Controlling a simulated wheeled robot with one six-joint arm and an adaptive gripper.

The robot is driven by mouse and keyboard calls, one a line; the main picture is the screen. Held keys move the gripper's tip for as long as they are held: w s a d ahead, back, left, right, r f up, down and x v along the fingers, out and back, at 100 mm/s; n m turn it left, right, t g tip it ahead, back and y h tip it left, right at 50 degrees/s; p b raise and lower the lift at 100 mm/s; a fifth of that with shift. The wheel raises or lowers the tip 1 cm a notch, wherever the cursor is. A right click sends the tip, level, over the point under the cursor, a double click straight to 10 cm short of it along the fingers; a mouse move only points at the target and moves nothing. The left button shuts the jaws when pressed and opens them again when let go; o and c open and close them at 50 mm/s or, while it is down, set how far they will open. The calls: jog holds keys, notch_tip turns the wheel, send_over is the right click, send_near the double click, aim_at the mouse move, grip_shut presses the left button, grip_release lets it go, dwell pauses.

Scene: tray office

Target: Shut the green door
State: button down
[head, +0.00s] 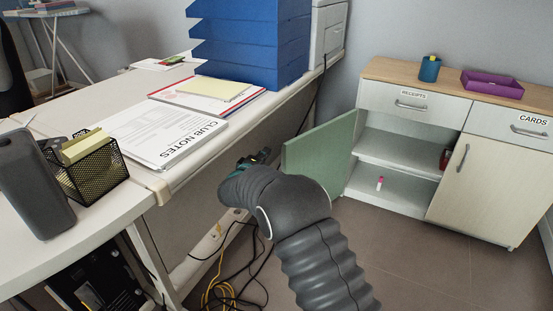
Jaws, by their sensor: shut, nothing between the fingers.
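The green door (318,151) stands wide open on the left side of the low cabinet (465,82), swung out toward the desk. Its free edge points toward me, and my arm overlaps its lower part in the picture. The cabinet's left opening shows white shelves inside. My gripper (258,158) is at the end of my dark arm, left of the door's free edge and beside the desk. Its fingers are small and partly hidden by my wrist; it appears shut and holds nothing. I cannot tell whether it touches the door.
The white desk (165,170) fills the left, bearing papers (185,130), blue trays (250,45) and a mesh note holder (88,172). Cables (225,285) lie on the floor below it. A closed cream door (480,185) is right of the opening. Floor before the cabinet is clear.

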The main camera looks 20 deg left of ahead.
jog(key=s+a+f+n+h, duration=0.1)
jog(key=s+a+f+h, duration=0.15)
jog(key=f, duration=0.35)
jog(key=w+d, duration=0.1)
jog(key=w, duration=0.8)
jog(key=shift+y, duration=0.25)
jog(key=shift+s+d+r, duration=0.1)
jog(key=shift+s+d, duration=0.2)
jog(key=shift+d, duration=0.35)
jog(key=shift+s+d+r, duration=0.1)
jog(key=shift+s+d, duration=0.15)
jog(key=shift+d, duration=0.35)
jog(key=shift+s+d, duration=0.3)
jog(key=shift+d, duration=0.35)
jog(key=shift+s+d, duration=0.1)
jog(key=shift+s, duration=0.05)
